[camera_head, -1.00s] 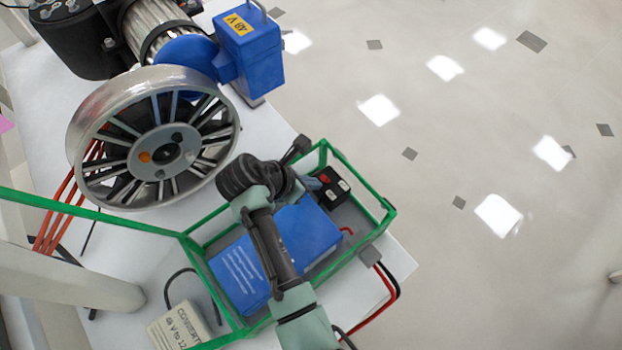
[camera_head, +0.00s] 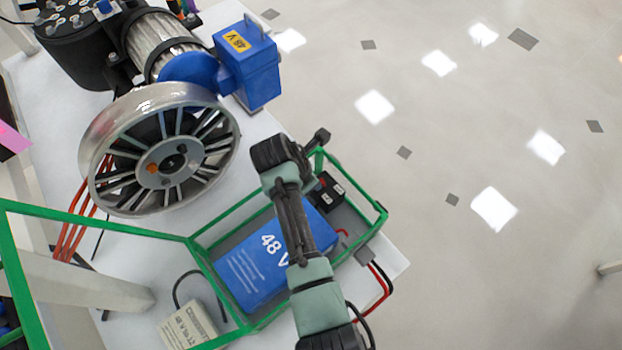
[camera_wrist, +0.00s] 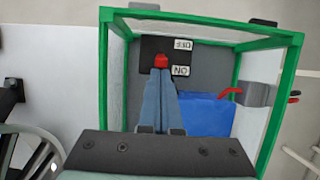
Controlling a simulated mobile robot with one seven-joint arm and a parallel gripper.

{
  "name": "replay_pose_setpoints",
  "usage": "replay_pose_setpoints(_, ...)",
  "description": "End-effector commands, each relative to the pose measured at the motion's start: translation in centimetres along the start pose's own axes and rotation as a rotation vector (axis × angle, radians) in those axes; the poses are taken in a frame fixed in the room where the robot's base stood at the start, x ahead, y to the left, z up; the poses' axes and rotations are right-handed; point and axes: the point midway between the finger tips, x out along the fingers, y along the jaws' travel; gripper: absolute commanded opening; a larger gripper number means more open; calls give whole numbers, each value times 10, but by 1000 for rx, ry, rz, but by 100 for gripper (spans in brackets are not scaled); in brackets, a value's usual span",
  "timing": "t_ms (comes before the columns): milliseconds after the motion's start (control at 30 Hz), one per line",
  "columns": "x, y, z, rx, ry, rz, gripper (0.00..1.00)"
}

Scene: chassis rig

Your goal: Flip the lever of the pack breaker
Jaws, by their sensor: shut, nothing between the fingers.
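The pack breaker (camera_wrist: 150,50) is a dark plate on the grey inner wall of a green-framed box, with white OFF and ON labels. Its red lever (camera_wrist: 161,61) stands beside the labels, roughly level with the gap between them. My gripper (camera_wrist: 161,73) is shut and empty. Its fingertips are at the near side of the red lever in the wrist view; I cannot tell whether they touch it. In the head view the breaker (camera_head: 328,192) is partly hidden by my arm, and my fingertips cannot be made out.
The green frame (camera_head: 378,215) surrounds the breaker closely. A blue 48 V pack (camera_head: 247,272) lies inside the box, with a red cable and a grey clamp (camera_head: 365,256) at the right. A spoked wheel (camera_head: 160,150) and a motor stand to the left. A converter (camera_head: 188,325) lies in front.

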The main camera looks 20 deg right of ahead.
Motion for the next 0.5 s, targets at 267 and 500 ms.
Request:
replay_pose_setpoints(267, -3, 1, 19, 5, 219, 1, 0)
replay_pose_setpoints(500, 2, 0, 27, 1, 354, 0, 0)
